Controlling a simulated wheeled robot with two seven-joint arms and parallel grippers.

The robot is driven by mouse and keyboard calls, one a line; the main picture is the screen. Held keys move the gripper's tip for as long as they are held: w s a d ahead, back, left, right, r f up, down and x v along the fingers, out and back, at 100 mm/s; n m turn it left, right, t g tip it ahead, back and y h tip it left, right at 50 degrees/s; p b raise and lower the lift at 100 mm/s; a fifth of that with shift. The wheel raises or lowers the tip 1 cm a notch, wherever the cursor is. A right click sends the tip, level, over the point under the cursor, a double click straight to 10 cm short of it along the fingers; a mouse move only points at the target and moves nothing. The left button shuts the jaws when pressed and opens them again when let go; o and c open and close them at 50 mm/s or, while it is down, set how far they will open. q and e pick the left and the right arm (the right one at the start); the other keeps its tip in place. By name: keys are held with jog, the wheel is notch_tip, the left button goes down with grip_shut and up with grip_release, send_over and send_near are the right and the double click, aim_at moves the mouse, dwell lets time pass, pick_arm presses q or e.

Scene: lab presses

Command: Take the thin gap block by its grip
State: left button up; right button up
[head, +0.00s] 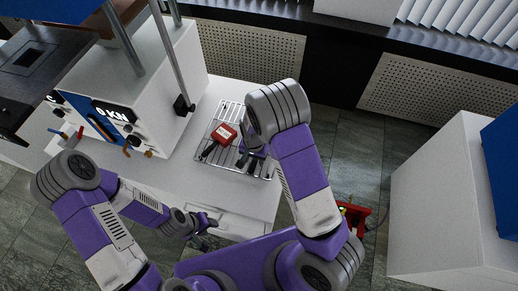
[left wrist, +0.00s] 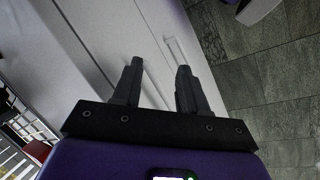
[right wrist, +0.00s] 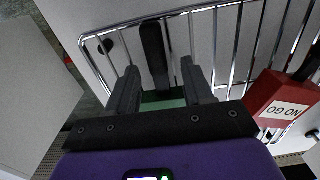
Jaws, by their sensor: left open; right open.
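A red block (head: 223,133) lies on a wire rack (head: 217,118) on the bench, a dark grip beside it. In the right wrist view the red block (right wrist: 280,98) is marked NO GO. There a black grip (right wrist: 154,50) stands between the fingers of my right gripper (right wrist: 160,67), with a green block (right wrist: 162,104) at its near end, partly hidden. I cannot tell which block is the thin one. My right gripper (head: 250,158) is open over the rack, around the black grip without closing on it. My left gripper (left wrist: 159,66) is open and empty beside the bench front (left wrist: 100,50).
A white press with a 0 KN display (head: 112,111) stands left of the rack. The rack's raised wire rim (right wrist: 170,14) is close to my right fingers. A white cabinet (head: 435,190) stands at the right.

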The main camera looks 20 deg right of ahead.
jog(key=shift+c, duration=0.3)
grip_shut()
